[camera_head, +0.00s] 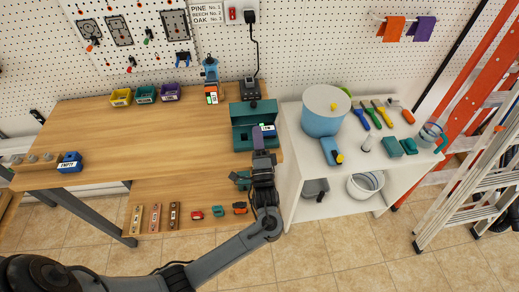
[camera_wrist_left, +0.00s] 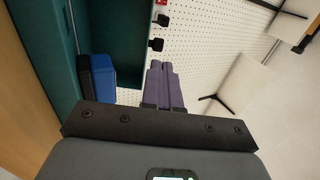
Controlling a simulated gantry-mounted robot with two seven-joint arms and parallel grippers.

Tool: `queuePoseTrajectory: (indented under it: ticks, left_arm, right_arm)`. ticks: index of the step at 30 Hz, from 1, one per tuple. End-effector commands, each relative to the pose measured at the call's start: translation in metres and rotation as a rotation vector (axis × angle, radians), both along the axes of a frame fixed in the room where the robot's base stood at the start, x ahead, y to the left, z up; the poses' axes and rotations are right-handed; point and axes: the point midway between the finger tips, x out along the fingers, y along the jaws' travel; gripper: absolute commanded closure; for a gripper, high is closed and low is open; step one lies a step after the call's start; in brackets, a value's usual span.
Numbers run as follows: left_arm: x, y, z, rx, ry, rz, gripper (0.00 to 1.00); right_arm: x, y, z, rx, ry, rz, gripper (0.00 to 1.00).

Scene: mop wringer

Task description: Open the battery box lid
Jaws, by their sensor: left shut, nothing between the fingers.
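The teal battery box (camera_head: 241,134) stands at the right end of the wooden workbench. Its upper teal panel (camera_head: 253,108) rises at the back, and it looks like a raised lid. My right gripper is not in view.
The bench's middle is clear.

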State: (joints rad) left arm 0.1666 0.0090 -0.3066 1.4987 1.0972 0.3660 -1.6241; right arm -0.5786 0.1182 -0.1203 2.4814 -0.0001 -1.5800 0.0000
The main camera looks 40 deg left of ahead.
Motion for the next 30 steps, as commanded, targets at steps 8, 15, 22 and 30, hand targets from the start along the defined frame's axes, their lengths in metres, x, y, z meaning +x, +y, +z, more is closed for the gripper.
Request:
queuePoseTrajectory:
  ticks: [8,15,22,30]
  left_arm:
    - [0.027,0.028,0.02,0.001,-0.001,0.0,1.0]
    - [0.037,0.039,0.026,0.001,0.001,0.0,1.0]
    - [0.039,0.041,0.027,0.0,0.001,-0.001,1.0]
    - [0.039,0.041,0.028,-0.003,0.003,-0.001,1.0]
  right_arm:
    - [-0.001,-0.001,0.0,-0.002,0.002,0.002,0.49]
    - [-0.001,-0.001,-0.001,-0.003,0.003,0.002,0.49]
    - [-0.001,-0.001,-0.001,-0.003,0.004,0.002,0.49]
    - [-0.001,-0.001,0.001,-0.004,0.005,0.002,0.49]
